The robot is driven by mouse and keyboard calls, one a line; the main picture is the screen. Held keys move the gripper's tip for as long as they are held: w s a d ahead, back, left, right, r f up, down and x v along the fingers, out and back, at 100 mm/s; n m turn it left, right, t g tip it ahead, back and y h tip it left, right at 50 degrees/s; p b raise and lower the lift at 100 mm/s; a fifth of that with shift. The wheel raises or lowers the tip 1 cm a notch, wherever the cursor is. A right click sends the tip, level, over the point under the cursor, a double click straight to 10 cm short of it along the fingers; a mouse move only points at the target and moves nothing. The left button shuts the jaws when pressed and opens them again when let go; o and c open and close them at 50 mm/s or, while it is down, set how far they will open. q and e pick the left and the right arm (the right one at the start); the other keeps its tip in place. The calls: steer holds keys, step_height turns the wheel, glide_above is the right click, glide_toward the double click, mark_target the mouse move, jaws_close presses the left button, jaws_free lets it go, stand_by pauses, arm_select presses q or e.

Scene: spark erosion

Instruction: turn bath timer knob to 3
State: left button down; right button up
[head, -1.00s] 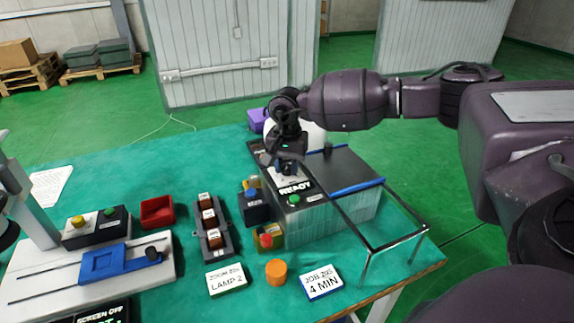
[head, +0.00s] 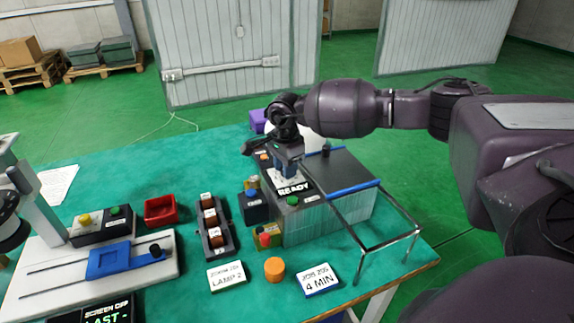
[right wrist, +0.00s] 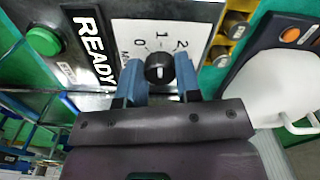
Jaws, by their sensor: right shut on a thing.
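The bath timer knob (right wrist: 158,70) is a small round black knob on a white dial plate (right wrist: 140,30) marked 0, 1 and 2 in the right wrist view; a 3 is not visible. A short pale mark shows on the knob, but I cannot tell which number it points to. My right gripper (right wrist: 158,80) is shut on the knob, with a blue finger on each side. In the head view my right gripper (head: 286,172) reaches down onto the grey box (head: 325,218), beside its READY display (head: 294,188), and hides the knob.
A green button (head: 292,201) sits near the display. Cards reading "4 MIN" (head: 318,280) and "LAMP 2" (head: 226,275), an orange cylinder (head: 275,269) and a red tray (head: 160,210) lie in front and left.

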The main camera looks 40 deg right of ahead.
steer(key=m+p, duration=0.1)
steer(key=m, duration=0.2)
steer(key=shift+r, duration=0.15)
steer(key=m, duration=0.2)
steer(key=shift+m+p, duration=0.3)
steer(key=shift+p, duration=0.1)
steer(key=m+p, duration=0.1)
steer(key=m, duration=0.1)
steer(key=shift+m, duration=0.8)
steer(key=m+p, duration=0.2)
steer(key=m, duration=0.4)
steer(key=shift+w+p, duration=0.1)
steer(key=shift+p, duration=0.3)
steer(key=shift+m+p, duration=0.6)
steer(key=shift+m, duration=0.9)
arm_select(q)
step_height(320, 180, up, 8)
steer(key=w, duration=0.1)
steer(key=shift+t, duration=0.4)
steer(key=shift+a+f, duration=0.1)
arm_select(e)
steer(key=shift+d+m, duration=0.1)
steer(key=shift+m, duration=0.2)
arm_select(q)
steer(key=shift+s+f, duration=0.1)
steer(key=shift+s, duration=0.1)
